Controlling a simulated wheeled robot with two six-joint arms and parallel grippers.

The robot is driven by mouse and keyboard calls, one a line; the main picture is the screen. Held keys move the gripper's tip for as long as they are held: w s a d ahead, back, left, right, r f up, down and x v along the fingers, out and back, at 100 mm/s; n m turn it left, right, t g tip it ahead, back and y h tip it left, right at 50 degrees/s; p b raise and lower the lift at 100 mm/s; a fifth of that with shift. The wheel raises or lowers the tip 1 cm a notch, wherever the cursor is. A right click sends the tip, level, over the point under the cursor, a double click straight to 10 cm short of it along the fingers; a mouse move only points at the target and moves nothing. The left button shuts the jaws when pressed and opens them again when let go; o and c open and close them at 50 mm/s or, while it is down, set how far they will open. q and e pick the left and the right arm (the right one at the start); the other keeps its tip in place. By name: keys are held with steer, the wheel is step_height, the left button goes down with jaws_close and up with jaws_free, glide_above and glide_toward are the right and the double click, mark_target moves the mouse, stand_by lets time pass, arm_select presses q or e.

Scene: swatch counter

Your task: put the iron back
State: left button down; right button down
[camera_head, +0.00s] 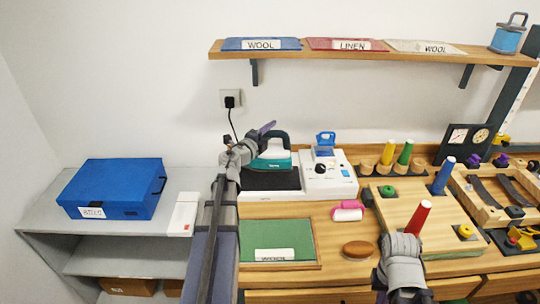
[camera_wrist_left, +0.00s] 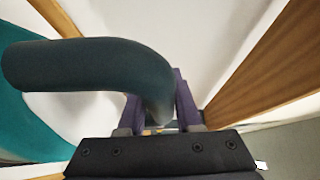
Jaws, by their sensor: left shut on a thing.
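The iron (camera_head: 272,161) has a teal body and a dark curved handle. In the head view it is at the rear of a black rest plate (camera_head: 268,181) on a white station (camera_head: 330,180) with a knob. I cannot tell whether its sole touches the plate. My left gripper (camera_head: 266,130) is shut on the iron's handle, at its left end. In the left wrist view the dark handle (camera_wrist_left: 95,75) runs in between the purple fingers, with the teal body (camera_wrist_left: 15,125) at left. Only my right arm's grey joints show; its fingers are not visible.
A blue box (camera_head: 115,187) stands on the grey shelf unit at left. Coloured cones stand at right. A wall shelf (camera_head: 380,53) hangs above; a cord runs to the socket.

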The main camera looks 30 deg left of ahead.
mark_target(273, 143)
arm_select(q)
steer(key=shift+f+b, duration=2.8)
steer(key=shift+f, duration=0.65)
steer(key=c, duration=0.6)
jaws_free()
steer(key=shift+s+r, duration=0.2)
steer(key=s, duration=1.1)
steer(key=shift+s, duration=0.35)
steer(key=shift+a+r, duration=0.1)
steer(key=shift+a, duration=0.05)
